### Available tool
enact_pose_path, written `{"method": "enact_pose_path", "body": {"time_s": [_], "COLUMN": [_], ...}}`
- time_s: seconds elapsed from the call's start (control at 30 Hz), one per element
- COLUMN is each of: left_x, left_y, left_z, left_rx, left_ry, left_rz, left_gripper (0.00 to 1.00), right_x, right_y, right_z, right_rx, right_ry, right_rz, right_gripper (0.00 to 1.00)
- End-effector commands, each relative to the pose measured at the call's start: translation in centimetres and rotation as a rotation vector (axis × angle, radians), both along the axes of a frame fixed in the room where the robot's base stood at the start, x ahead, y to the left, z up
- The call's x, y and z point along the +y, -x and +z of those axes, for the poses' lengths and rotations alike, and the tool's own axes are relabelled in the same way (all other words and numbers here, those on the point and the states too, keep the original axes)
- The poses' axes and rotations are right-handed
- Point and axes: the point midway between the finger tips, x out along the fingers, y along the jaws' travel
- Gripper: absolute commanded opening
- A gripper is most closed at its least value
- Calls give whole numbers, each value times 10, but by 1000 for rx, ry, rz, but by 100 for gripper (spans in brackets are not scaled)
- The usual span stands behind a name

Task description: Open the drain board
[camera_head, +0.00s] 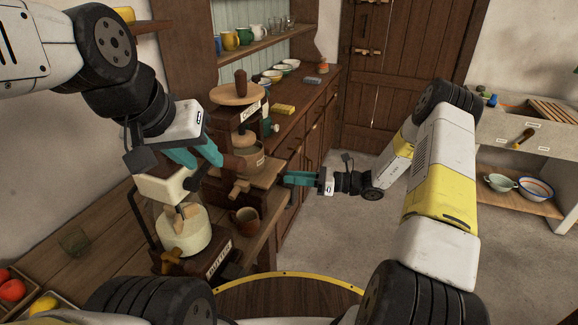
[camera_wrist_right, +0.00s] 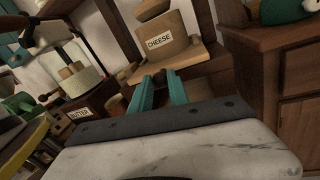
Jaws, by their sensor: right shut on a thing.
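The wooden cheese press (camera_head: 235,115) with a "CHEESE" label stands on the counter in the head view; the press also shows in the right wrist view (camera_wrist_right: 165,62). Its flat wooden drain board (camera_head: 268,172) lies low at its base. My right gripper (camera_head: 287,178) is at the right edge of that board, with its teal fingers (camera_wrist_right: 160,88) shut on it. The exact grip is partly hidden by the fingers. My left gripper (camera_head: 208,164) hangs above the butter churn, left of the press, with its teal fingers apart and seemingly empty.
A cream churn (camera_head: 185,232) labelled "BUTTER" and a brown mug (camera_head: 245,219) stand in front of the press. A yellow block (camera_head: 284,109) and bowls are on the counter behind. The floor (camera_head: 325,225) right of the counter is clear.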

Motion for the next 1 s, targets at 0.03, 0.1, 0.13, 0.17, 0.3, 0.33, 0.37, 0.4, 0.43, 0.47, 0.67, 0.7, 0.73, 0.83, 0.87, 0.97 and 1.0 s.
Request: {"method": "enact_pose_path", "body": {"time_s": [0.03,0.1,0.13,0.17,0.3,0.33,0.37,0.4,0.43,0.47,0.67,0.7,0.73,0.83,0.87,0.97,1.0], "left_x": [0,0,0,0,0,0,0,0,0,0,0,0,0,0,0,0,0], "left_y": [0,0,0,0,0,0,0,0,0,0,0,0,0,0,0,0,0], "left_z": [0,0,0,0,0,0,0,0,0,0,0,0,0,0,0,0,0], "left_rx": [0,0,0,0,0,0,0,0,0,0,0,0,0,0,0,0,0], "left_ry": [0,0,0,0,0,0,0,0,0,0,0,0,0,0,0,0,0], "left_rz": [0,0,0,0,0,0,0,0,0,0,0,0,0,0,0,0,0], "left_gripper": [36,36,36,36,36,36,36,36,36,36,36,36,36,36,36,36,36], "right_x": [-15,-34,-42,-51,-87,-94,-100,-107,-111,-115,-122,-122,-122,-122,-122,-122,-121], "right_y": [3,11,14,18,33,36,38,41,43,45,49,49,49,49,49,49,49], "right_z": [0,0,-1,-1,0,0,0,0,0,0,0,0,0,0,0,0,0], "right_rx": [0,0,0,1,-1,-1,0,-1,-1,0,-1,-1,-1,-1,-1,-1,0], "right_ry": [3,2,2,3,2,2,3,2,2,3,2,2,2,2,2,2,2], "right_rz": [-10,-11,-12,-12,-10,-11,-10,-9,-9,-9,-5,-5,-5,-5,-5,-5,-4], "right_gripper": [0,0,0,0,0,0,0,0,0,0,0,0,0,0,0,39,43]}}
